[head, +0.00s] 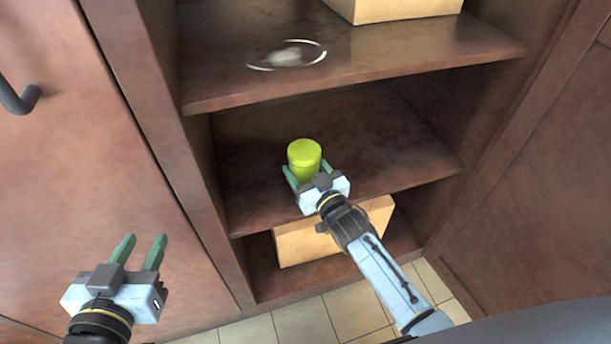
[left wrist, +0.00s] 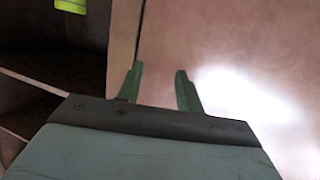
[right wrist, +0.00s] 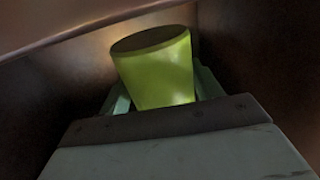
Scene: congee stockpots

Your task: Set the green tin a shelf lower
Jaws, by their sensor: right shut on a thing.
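The green tin (head: 304,157) is a small yellow-green cylinder with a lid. It is in the open cabinet, at the middle shelf (head: 390,150), below the upper shelf. My right gripper (head: 306,178) is shut on it, with a finger on each side. The tin also shows upright between the fingers in the right wrist view (right wrist: 158,70). I cannot tell whether its base touches the shelf. My left gripper (head: 140,250) is open and empty in front of the closed door at left. A bit of the tin shows at the top of the left wrist view (left wrist: 70,5).
Another tan box (head: 300,240) stands on the bottom level. The middle shelf is otherwise clear. A closed door with a dark handle (head: 18,98) is at left.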

